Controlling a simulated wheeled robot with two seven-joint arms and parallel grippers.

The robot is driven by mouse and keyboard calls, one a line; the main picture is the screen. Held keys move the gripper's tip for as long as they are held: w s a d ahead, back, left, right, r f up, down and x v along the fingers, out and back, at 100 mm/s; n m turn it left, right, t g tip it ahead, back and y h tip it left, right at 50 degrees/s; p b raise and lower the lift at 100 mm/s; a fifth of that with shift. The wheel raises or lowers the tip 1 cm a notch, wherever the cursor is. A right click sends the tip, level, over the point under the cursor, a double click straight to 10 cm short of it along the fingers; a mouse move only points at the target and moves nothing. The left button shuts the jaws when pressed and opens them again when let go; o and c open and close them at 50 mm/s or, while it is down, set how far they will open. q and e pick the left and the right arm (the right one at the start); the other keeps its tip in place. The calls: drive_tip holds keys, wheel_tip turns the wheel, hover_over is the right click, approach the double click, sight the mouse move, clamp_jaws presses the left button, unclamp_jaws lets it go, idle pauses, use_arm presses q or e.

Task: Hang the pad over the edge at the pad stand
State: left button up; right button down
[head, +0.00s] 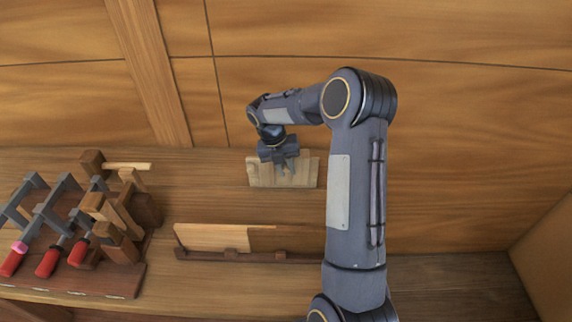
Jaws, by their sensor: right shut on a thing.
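My right gripper (286,168) reaches in from the right and points down at the back of the bench. It is shut on the pad (307,172), a pale wooden slab with an upright face, held near its middle. The fingers cover part of the pad. I cannot tell whether its lower edge touches the surface behind it. Nothing in view is clearly marked as the pad stand; a low dark wooden rack (205,254) in front of the pad may be it. My left gripper is not in view.
At the left, a wooden stand (75,281) carries several grey clamps with red handles (48,262) and wooden pieces. Plank walls rise behind and at the right.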

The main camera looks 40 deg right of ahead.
drive_tip(key=shift+f, duration=0.5)
idle(0.4)
drive_tip(key=c, duration=1.2)
unclamp_jaws()
drive_tip(key=shift+c, duration=0.2)
drive_tip(key=shift+r, duration=0.15)
drive_tip(key=p+v, duration=0.3)
drive_tip(key=shift+r, duration=0.25)
drive_tip(key=v, duration=0.3)
drive_tip(key=shift+w+a, duration=0.1)
drive_tip(key=shift+a+r, duration=0.1)
drive_tip(key=shift+r, duration=0.4)
